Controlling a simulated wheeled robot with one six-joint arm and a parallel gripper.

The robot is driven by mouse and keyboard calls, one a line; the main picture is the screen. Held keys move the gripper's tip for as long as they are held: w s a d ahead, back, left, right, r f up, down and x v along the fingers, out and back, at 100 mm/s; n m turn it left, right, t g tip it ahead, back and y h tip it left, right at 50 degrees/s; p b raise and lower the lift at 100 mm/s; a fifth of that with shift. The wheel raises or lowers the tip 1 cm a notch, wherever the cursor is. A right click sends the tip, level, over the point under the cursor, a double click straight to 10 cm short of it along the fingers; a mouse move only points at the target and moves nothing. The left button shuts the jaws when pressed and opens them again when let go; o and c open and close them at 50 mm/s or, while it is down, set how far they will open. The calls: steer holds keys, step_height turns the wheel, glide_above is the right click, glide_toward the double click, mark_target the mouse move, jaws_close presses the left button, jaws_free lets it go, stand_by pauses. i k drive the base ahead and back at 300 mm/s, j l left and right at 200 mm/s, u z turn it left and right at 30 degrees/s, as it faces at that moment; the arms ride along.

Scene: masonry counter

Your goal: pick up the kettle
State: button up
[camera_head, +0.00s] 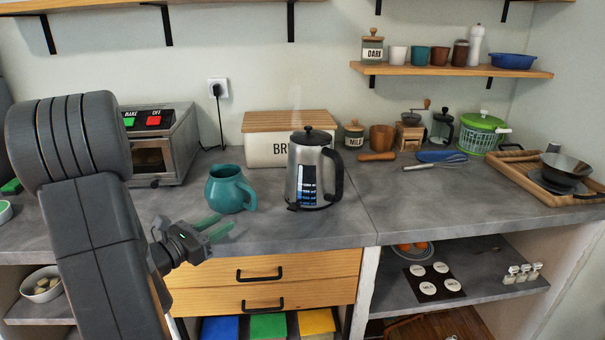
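The kettle (306,178) stands upright on the grey counter, in front of the bread bin. It has a steel body, a black lid with a knob, and a black handle on its right side. Faint steam shows above it. My gripper (216,226) is to the left of the kettle and apart from it, near the counter's front edge. Its greenish fingers look spread with nothing between them. The fingers are small in this view.
The bread bin (266,150) is behind the kettle, and a toaster oven (176,140) is at left. A wooden pestle-like tool (377,156) lies to the right. The counter (330,232) in front of the kettle is clear.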

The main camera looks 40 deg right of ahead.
mark_target(311, 178)
steer(key=l+z, duration=0.25)
steer(key=l, duration=0.45)
steer(key=k+l+z, duration=0.1)
steer(key=l+z, duration=0.15)
steer(key=l, duration=0.45)
